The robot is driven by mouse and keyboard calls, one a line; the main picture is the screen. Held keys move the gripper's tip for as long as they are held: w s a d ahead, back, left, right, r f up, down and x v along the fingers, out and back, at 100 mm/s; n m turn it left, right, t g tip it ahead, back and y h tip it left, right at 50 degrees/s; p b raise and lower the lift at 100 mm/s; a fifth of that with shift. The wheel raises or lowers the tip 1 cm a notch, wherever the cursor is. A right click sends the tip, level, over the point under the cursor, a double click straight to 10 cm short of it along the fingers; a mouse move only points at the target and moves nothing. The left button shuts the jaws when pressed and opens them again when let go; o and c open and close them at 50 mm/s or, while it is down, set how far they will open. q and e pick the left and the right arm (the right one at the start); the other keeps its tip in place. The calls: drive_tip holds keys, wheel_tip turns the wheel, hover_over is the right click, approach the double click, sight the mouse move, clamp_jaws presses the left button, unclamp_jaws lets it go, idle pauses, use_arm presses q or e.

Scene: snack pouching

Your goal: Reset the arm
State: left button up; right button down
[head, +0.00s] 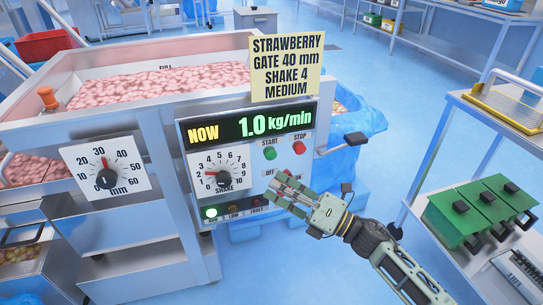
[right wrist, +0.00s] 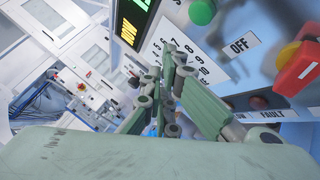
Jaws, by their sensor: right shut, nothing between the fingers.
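My right gripper (head: 279,193) is shut and empty. It is in front of the lower right part of the control panel (head: 190,137), near the OFF label and the lamp row. In the right wrist view its fingers (right wrist: 168,75) are close together, with the shake dial face (right wrist: 185,60) behind them. I cannot tell whether it touches the panel. My right arm comes in from the lower right. My left gripper is not in view.
The display (head: 250,123) reads 1.0 kg/min. A green start button (head: 270,153) and a red stop button (head: 299,147) sit below it. A sign (head: 287,67) stands above. Green boxes (head: 462,220) sit on a cart at right. Blue floor lies between.

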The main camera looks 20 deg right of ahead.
idle(0.4)
drive_tip(key=s+d+f+m+g+h, duration=0.1)
drive_tip(key=s+d+f+m+h, duration=0.25)
drive_tip(key=f+m+h, duration=0.6)
drive_tip(key=s+d+f+m+g+h, duration=0.15)
drive_tip(key=d+f+m+h, duration=0.35)
drive_tip(key=f+m, duration=0.8)
drive_tip(key=s+a+f+m+g+p, duration=0.1)
drive_tip(key=s+f+m+g+p, duration=0.25)
drive_tip(key=s+f, duration=0.45)
drive_tip(key=s+a+f+m+g+p, duration=0.1)
drive_tip(key=s+f+m+g+p, duration=0.25)
drive_tip(key=s, duration=0.85)
drive_tip(key=s+a+f+m+g+p, duration=0.2)
drive_tip(key=s+f+g+p, duration=0.15)
drive_tip(key=s+f, duration=0.5)
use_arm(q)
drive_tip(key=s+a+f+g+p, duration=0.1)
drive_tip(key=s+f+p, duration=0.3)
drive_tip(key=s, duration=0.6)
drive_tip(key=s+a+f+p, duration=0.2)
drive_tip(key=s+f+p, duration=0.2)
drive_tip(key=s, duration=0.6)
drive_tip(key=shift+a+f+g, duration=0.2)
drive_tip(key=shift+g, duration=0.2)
use_arm(e)
drive_tip(key=s+d, duration=0.2)
drive_tip(key=s, duration=1.2)
drive_tip(key=shift+s+d+f, duration=0.4)
